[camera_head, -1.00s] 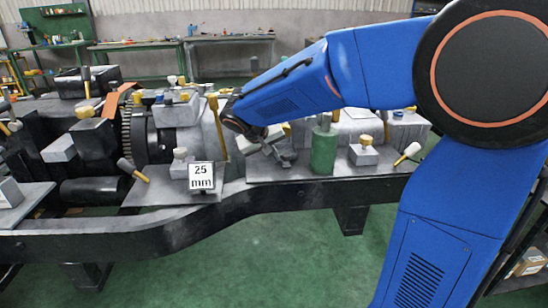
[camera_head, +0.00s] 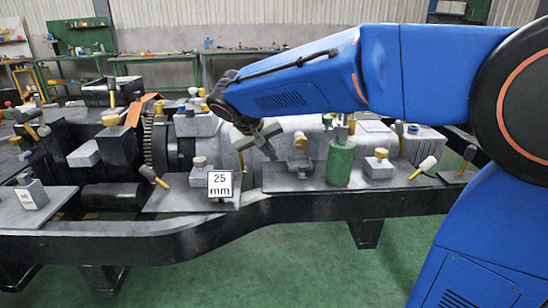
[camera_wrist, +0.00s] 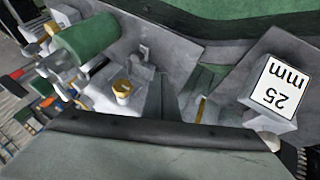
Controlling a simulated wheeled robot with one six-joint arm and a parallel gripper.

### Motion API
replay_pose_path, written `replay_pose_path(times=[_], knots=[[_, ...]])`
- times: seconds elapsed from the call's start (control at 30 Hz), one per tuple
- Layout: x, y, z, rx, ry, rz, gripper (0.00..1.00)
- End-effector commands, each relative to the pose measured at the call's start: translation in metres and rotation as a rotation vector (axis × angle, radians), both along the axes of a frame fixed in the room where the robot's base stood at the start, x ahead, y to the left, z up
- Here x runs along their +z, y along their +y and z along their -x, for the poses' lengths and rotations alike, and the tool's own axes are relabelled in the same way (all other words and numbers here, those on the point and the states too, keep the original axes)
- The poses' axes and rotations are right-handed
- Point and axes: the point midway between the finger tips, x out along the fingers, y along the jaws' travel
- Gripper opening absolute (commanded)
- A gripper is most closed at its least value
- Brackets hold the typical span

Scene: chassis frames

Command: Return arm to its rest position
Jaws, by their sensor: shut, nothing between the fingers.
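The wrist view shows the green cylinder (camera_wrist: 90,38) at upper left and the sign (camera_wrist: 276,86) at right.
Grey blocks with yellow knobs (camera_head: 378,164) and a toothed gear (camera_head: 148,140) crowd the frame around the gripper. A loose-looking yellow-tipped handle (camera_head: 424,166) is at right. Green floor (camera_head: 250,260) in front is clear. Workbenches (camera_head: 150,62) stand at the back.

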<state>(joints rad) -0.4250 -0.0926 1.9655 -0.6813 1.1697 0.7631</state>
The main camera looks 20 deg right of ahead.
Motion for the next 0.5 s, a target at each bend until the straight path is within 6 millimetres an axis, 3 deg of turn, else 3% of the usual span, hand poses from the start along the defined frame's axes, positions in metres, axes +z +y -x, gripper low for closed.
replay_pose_path(times=[0.33, 0.5], knots=[[0.000, -0.003, 0.003, 0.000, 0.003, -0.004, 0.00], [-0.003, -0.023, 0.032, 0.007, 0.027, -0.043, 0.00]])
